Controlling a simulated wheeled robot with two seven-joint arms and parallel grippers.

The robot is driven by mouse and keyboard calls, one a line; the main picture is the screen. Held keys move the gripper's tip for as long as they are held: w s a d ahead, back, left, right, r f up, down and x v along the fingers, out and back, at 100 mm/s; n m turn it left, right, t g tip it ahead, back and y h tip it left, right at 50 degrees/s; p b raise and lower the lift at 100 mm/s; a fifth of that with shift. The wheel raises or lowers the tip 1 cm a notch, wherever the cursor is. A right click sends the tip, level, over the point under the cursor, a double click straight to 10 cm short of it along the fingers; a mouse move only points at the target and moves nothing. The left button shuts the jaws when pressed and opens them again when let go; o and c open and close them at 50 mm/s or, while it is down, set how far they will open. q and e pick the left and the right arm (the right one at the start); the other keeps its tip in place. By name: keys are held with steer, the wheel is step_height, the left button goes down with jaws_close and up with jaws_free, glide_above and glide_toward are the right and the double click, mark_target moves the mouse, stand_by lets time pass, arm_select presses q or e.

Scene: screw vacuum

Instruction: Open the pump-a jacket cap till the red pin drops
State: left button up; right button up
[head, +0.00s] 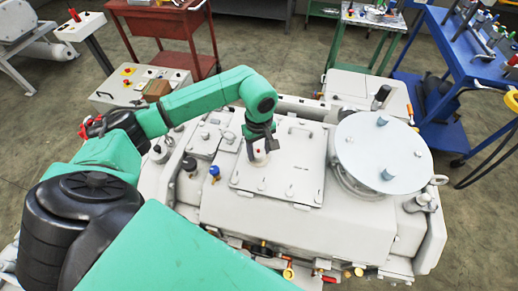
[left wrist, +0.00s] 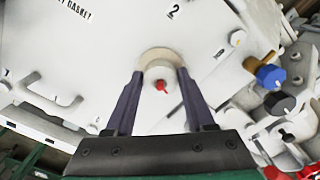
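The jacket cap (left wrist: 153,78) is a pale round cap with a tan ring behind it, standing on the flat plate of the white machine. A red pin (left wrist: 161,86) shows at the middle of its face. In the head view the cap (head: 258,160) sits just below my left gripper (head: 260,146). In the left wrist view the two dark fingers of that gripper (left wrist: 160,80) lie on either side of the cap, with no clear gap at the tips; it looks shut on it. My right gripper is out of view.
A large round lid (head: 383,150) stands on the machine to the right. A blue knob (left wrist: 270,76) and a black knob (left wrist: 279,103) are at the right in the wrist view. A red cart (head: 165,22), a control box (head: 140,85) and a blue tool cart (head: 450,75) stand around the machine.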

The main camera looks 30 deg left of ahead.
arm_select(q)
jaws_close()
